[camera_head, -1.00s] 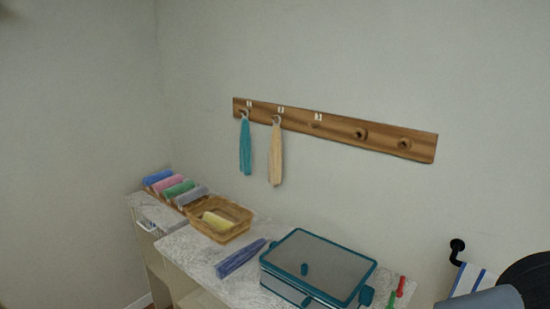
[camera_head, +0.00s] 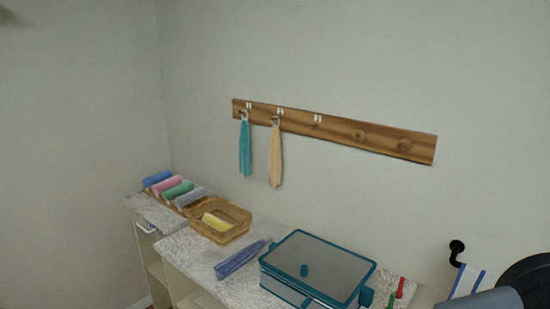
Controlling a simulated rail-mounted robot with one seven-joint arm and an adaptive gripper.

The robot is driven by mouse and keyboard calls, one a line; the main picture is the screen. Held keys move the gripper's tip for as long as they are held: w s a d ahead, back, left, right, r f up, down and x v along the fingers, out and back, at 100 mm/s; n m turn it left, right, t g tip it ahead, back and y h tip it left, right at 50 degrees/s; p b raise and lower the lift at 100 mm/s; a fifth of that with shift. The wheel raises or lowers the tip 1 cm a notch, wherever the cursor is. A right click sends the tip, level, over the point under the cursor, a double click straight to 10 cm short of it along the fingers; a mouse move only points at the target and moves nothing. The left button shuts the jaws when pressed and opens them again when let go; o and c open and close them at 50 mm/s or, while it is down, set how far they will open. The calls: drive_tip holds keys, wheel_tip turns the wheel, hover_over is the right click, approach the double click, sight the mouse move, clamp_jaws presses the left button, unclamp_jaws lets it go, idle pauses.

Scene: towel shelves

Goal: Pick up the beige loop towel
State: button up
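The beige loop towel (camera_head: 276,160) hangs by its loop from a peg on the wooden rail (camera_head: 345,129) on the wall. It hangs straight down, free of the counter. A teal loop towel (camera_head: 245,148) hangs on the peg to its left. My gripper is not in this view. Only a dark, rounded part and a grey part, which look like my arm, show at the lower right corner, well away from the towel.
Below the rail, a marble counter (camera_head: 196,246) holds a wicker basket (camera_head: 234,232) with a yellow rolled towel (camera_head: 216,221), a blue folded towel (camera_head: 240,259) and a teal-edged lidded box (camera_head: 321,264). Several rolled towels (camera_head: 174,188) lie at the back left. A black wall hook (camera_head: 457,247) is at right.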

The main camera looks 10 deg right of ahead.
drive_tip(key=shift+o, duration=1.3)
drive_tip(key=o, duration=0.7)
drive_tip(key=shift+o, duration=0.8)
